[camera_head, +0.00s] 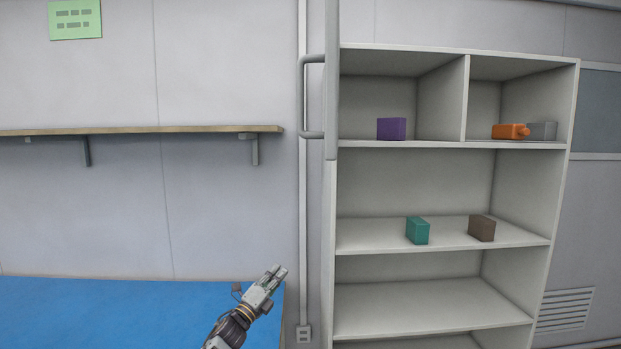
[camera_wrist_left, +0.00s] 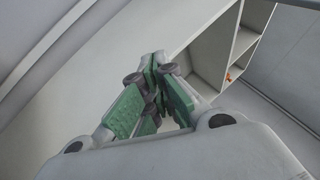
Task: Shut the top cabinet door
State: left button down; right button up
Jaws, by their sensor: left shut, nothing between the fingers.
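The top cabinet door (camera_head: 331,80) is swung wide open at the left side of the cabinet and shows nearly edge-on in the head view. Its grey bar handle (camera_head: 304,97) sticks out to the left. The cabinet (camera_head: 440,144) stands right of centre, with its top compartments uncovered. My left gripper (camera_head: 280,272) is below and left of the door, over the right end of the blue surface. It is shut and empty, apart from the door and handle. It also shows in the left wrist view (camera_wrist_left: 155,62), with the cabinet (camera_wrist_left: 212,62) beyond. My right gripper is in neither view.
A purple box (camera_head: 391,129), an orange bottle-like item (camera_head: 510,131) and a grey box (camera_head: 543,131) sit in the top compartments. A teal box (camera_head: 417,231) and a brown box (camera_head: 482,229) stand on the shelf below. A wall shelf (camera_head: 140,130) and blue tabletop (camera_head: 100,310) are at left.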

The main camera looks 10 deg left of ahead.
pick_arm(q)
jog(key=s+d+r+m+g+h, duration=0.1)
jog(key=s+r+m+g+h, duration=0.15)
jog(key=r+m+h, duration=0.45)
jog(key=s+d+r+m+g+h, duration=0.1)
jog(key=s+r+m+g+h, duration=0.2)
jog(key=r+m, duration=0.8)
jog(key=s+d+r+m+g+h, duration=0.2)
jog(key=r+m+g+h, duration=0.25)
jog(key=r+m, duration=0.4)
jog(key=s+a+r+m+g+y+b, duration=0.1)
jog(key=s+r+m+g+y, duration=0.3)
jog(key=s+r+m+g, duration=0.4)
jog(key=s+r+m, duration=0.7)
jog(key=r+m, duration=0.1)
jog(key=m, duration=0.2)
jog(key=shift+s+a+r+g+b, duration=0.2)
jog(key=shift+s+a+g+b, duration=0.15)
jog(key=shift+g, duration=0.05)
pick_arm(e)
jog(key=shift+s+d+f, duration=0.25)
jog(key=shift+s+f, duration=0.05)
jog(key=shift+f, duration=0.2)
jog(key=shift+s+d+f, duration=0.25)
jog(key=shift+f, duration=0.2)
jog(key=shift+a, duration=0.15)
